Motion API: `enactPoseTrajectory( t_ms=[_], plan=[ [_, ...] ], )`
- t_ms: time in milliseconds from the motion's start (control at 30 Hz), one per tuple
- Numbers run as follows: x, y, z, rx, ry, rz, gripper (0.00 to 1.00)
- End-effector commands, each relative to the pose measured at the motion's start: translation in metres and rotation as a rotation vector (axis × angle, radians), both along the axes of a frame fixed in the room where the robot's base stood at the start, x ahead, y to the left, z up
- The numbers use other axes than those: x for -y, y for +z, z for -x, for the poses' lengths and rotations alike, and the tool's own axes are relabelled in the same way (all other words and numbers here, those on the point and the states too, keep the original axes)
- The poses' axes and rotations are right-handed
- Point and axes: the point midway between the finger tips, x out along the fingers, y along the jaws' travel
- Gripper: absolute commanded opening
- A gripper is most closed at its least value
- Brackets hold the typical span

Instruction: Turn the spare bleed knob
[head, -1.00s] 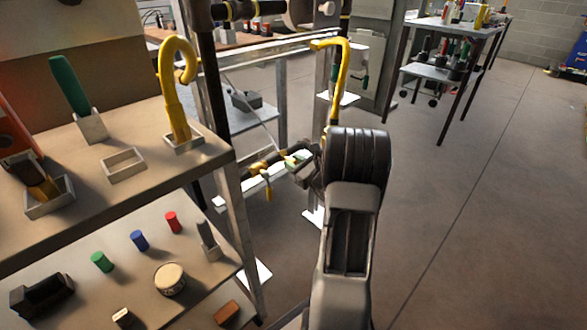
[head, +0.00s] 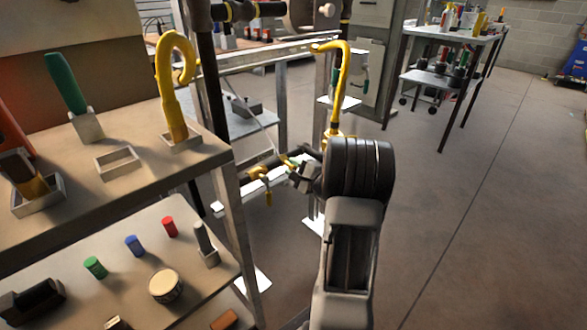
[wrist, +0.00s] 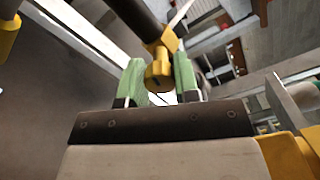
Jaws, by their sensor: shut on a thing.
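A yellow knob (wrist: 159,72) on the end of a dark pipe sits between the two green fingertips of my gripper (wrist: 159,82) in the wrist view. My gripper is shut on it. In the head view my gripper (head: 293,165) is at the dark pipe with yellow fittings (head: 260,172), low beside the metal frame. The knob itself is mostly hidden there by the gripper and wrist. I cannot tell from the pictures whether it is turned. Another yellow fitting (wrist: 8,35) shows at the wrist view's left edge.
A shelf unit (head: 140,180) at left holds a green-handled tool (head: 66,82), a yellow hook (head: 172,90) and several small coloured cylinders. A yellow bent pipe (head: 341,85) rises behind my wrist. Open floor (head: 450,210) lies to the right.

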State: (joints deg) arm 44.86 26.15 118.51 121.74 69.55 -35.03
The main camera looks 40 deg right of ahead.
Motion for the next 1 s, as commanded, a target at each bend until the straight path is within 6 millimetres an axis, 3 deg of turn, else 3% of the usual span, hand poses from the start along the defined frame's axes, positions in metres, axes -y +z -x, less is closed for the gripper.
enactPoseTrajectory(
  t_ms=[500,1000],
  plan=[
    [0.0,-0.0011,0.0004,0.052,0.0,0.381,0.05],
    [0.0,-0.0013,0.0004,0.068,0.0,0.499,0.05]
  ],
)
